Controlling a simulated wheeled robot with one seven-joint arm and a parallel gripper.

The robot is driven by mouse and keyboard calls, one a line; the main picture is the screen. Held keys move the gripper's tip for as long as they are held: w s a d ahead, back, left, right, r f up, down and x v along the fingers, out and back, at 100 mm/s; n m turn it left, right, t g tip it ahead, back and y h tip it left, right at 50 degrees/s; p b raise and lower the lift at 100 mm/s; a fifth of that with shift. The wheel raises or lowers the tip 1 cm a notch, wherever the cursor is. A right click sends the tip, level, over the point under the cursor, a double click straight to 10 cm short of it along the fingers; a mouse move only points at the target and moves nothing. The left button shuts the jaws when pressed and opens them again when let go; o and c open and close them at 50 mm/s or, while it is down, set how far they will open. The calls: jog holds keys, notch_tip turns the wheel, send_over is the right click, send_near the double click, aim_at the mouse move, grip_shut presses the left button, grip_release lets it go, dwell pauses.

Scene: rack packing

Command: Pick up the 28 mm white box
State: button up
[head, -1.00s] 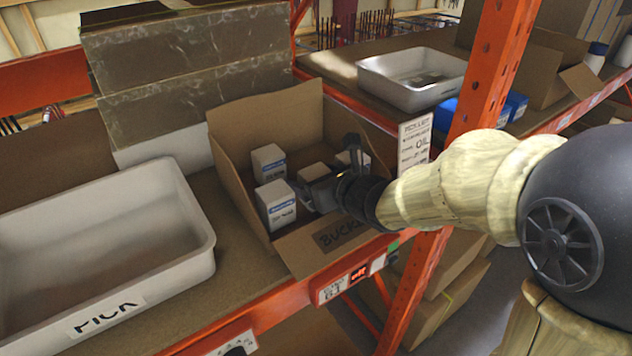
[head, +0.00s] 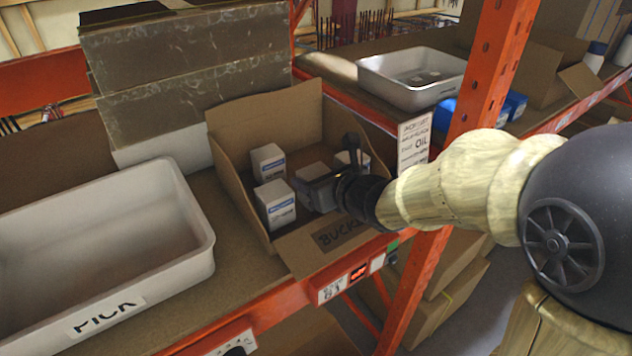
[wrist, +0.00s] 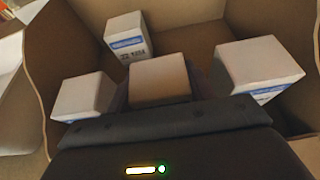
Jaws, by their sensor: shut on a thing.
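Several white boxes with blue label bands stand in an open cardboard bin. My gripper (head: 338,185) is in the bin at its front right, shut on a white box (head: 318,194). In the wrist view this held box (wrist: 160,78) sits in the middle, its lower part hidden by the gripper. Beside it stand a white box at the left (wrist: 84,98), one farther back (wrist: 128,38) and one at the right (wrist: 258,68). I cannot tell whether the held box is clear of the bin floor.
The cardboard bin (head: 238,180) has raised walls close around the boxes and a low front flap. An empty-looking grey tote (head: 180,235) stands at the left. An orange rack post (head: 485,75) rises near my arm. Another grey tote (head: 445,97) is behind at the right.

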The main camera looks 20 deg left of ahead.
aim_at(316, 171)
notch_tip(316, 171, up, 10)
jog(key=shift+r+p, duration=0.1)
jog(key=shift+p, duration=0.55)
dwell(0.5)
